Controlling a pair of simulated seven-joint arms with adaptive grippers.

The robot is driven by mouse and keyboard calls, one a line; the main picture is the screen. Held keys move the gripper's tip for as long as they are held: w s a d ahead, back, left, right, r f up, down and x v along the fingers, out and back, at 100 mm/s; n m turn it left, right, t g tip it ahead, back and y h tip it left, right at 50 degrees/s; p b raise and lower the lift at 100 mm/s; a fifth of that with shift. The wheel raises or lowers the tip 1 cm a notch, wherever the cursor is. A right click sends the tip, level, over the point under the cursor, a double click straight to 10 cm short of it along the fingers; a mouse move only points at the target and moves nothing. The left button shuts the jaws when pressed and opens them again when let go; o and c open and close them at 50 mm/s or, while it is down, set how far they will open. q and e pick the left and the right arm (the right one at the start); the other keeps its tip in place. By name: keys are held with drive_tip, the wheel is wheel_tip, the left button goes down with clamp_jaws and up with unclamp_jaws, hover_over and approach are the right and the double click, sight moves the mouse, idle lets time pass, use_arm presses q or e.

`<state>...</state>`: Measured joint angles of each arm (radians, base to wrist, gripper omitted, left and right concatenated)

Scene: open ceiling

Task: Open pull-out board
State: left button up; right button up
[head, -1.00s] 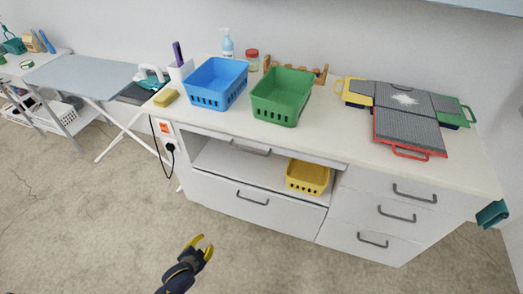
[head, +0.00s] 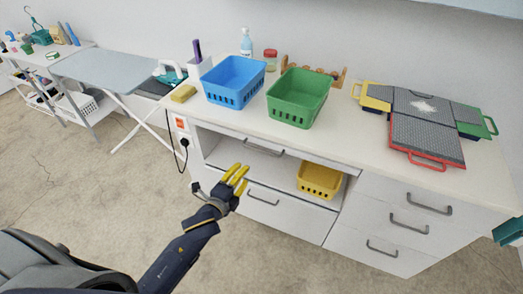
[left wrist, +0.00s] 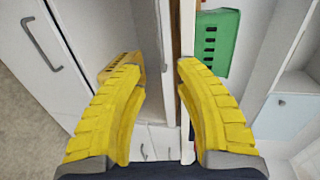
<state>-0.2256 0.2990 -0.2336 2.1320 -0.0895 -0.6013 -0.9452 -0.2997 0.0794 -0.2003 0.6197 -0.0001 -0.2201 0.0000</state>
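The pull-out board (head: 222,134) is a thin white panel just under the worktop, above an open shelf. Its grey bar handle (head: 263,148) shows on the front edge in the head view. The board looks closed, about flush with the cabinet front. My left gripper (head: 239,174) is open and empty in front of the open shelf, below and left of the handle. In the left wrist view the open yellow fingers (left wrist: 158,66) are wide apart, with the cabinet front between and beyond them. I cannot make out the handle there. My right gripper is not in view.
A blue basket (head: 233,86) and a green basket (head: 297,99) stand on the worktop (head: 345,130). A yellow basket (head: 319,181) sits on the open shelf. Drawers with handles are below and right. The floor in front is clear.

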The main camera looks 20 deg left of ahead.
sight(261, 150)
use_arm(q)
drive_tip(key=x, duration=1.6)
drive_tip(key=shift+w, duration=0.15)
clamp_jaws()
